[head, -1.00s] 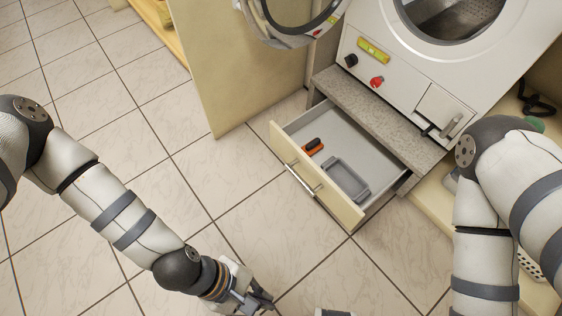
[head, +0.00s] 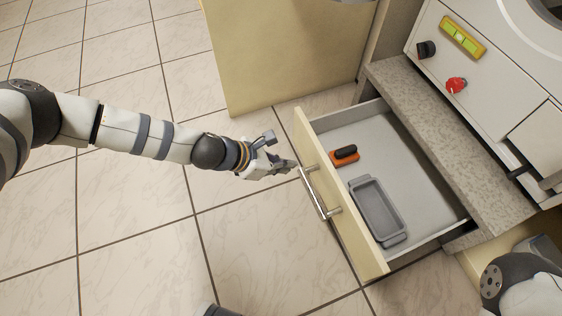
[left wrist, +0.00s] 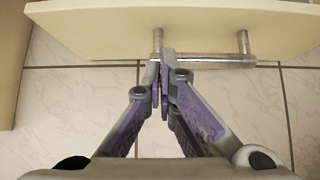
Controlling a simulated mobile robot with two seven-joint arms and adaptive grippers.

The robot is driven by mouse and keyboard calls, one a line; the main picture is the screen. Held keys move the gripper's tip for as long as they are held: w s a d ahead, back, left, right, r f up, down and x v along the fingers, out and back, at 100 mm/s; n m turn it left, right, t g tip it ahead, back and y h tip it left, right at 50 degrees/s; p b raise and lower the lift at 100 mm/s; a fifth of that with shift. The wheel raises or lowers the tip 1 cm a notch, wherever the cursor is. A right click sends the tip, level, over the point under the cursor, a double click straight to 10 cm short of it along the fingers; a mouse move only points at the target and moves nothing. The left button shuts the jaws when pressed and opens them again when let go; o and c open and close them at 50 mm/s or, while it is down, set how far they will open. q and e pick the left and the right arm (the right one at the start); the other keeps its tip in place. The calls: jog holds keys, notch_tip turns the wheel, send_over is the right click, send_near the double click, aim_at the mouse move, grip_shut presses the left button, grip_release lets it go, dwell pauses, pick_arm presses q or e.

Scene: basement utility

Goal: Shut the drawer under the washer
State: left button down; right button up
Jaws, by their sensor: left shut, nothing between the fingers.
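The drawer (head: 345,205) under the washer (head: 480,85) is pulled well out. Its cream front panel carries a metal bar handle (head: 318,193). Inside lie a grey tray (head: 377,210) and an orange and black object (head: 344,155). My left gripper (head: 292,164) is shut and empty, just in front of the panel near the handle's far end. In the left wrist view its closed fingertips (left wrist: 161,62) overlap the left end of the handle (left wrist: 215,59); I cannot tell whether they touch it. My right arm shows at the lower right; its gripper is out of view.
A speckled grey ledge (head: 450,150) lies above the drawer, below the washer's knobs. A cream panel (head: 280,55) stands upright beyond the drawer's far side. The tiled floor (head: 130,240) in front of the drawer is clear.

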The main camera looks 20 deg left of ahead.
aim_at(303, 171)
pick_arm(q)
jog(key=w+d+f+b, duration=0.1)
jog(key=w+d, duration=0.1)
jog(key=w+d+f+b, duration=0.1)
jog(key=d+f, duration=0.1)
jog(key=shift+w, duration=0.4)
jog(key=shift+w+d+r, duration=0.1)
jog(key=shift+w+d, duration=0.35)
jog(key=shift+d, duration=0.1)
pick_arm(e)
jog(key=shift+s+f+g, duration=0.15)
jog(key=shift+s+f, duration=0.05)
jog(key=shift+f, duration=0.3)
jog(key=shift+s+f+g, duration=0.15)
jog(key=shift+f, duration=0.35)
